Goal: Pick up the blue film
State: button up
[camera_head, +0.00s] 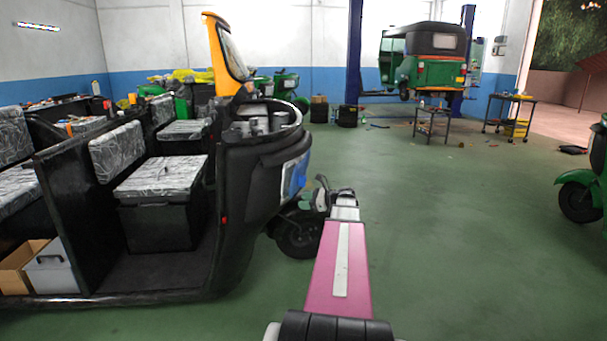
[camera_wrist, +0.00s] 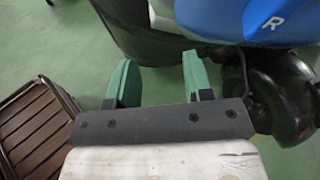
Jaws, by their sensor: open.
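A blue film with a white letter R (camera_wrist: 262,20) shows in the top right of the wrist view. In the head view a blue patch, which looks like the same film (camera_head: 294,175), lies against the dark front of the near rickshaw. My gripper (camera_wrist: 160,75) is open in the wrist view, with its two green fingers apart and only green floor and dark body between them. The film is beyond and to the right of the fingers, not between them.
The near rickshaw's black body (camera_head: 245,190) fills the left, with its front wheel (camera_head: 298,240) near my arm. A brown slatted item (camera_wrist: 35,130) is left in the wrist view. Another green rickshaw (camera_head: 580,190) stands at right. The green floor between is open.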

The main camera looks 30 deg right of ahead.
aim_at(305, 179)
jog(key=s+d+r+m+t, duration=0.1)
jog(key=d+r+m+t, duration=0.3)
jog(key=d, duration=0.6)
jog(key=shift+g, duration=0.3)
jog(key=shift+r+x, duration=0.45)
jog(key=shift+x, duration=1.3)
jog(key=shift+r+x, duration=0.4)
jog(key=shift+x, duration=1.35)
jog(key=shift+r+x, duration=0.45)
jog(key=shift+x, duration=1.3)
jog(key=shift+a, duration=0.1)
grip_shut()
